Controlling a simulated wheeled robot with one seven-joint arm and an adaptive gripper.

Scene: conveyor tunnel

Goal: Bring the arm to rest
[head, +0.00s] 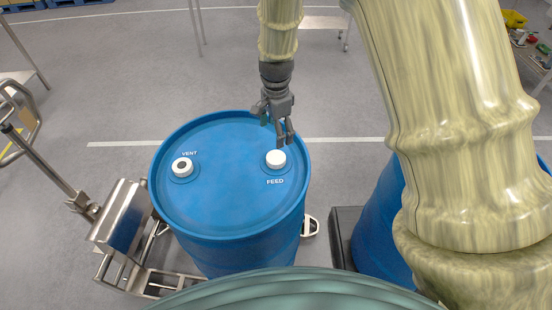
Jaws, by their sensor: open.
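My gripper (283,138) hangs open and empty from my arm at the upper middle of the head view. Its fingertips appear just above or behind the white FEED cap (276,158) on the blue drum (222,210). I cannot tell whether they touch the cap. My arm's large yellowish links fill the right side of the view and hide part of the scene there.
The drum also has a VENT fitting (182,167) with a dark centre. A metal drum cart (122,215) stands at its left. A second blue drum (375,235) is partly hidden at right. Grey floor (120,85) is open behind the drum.

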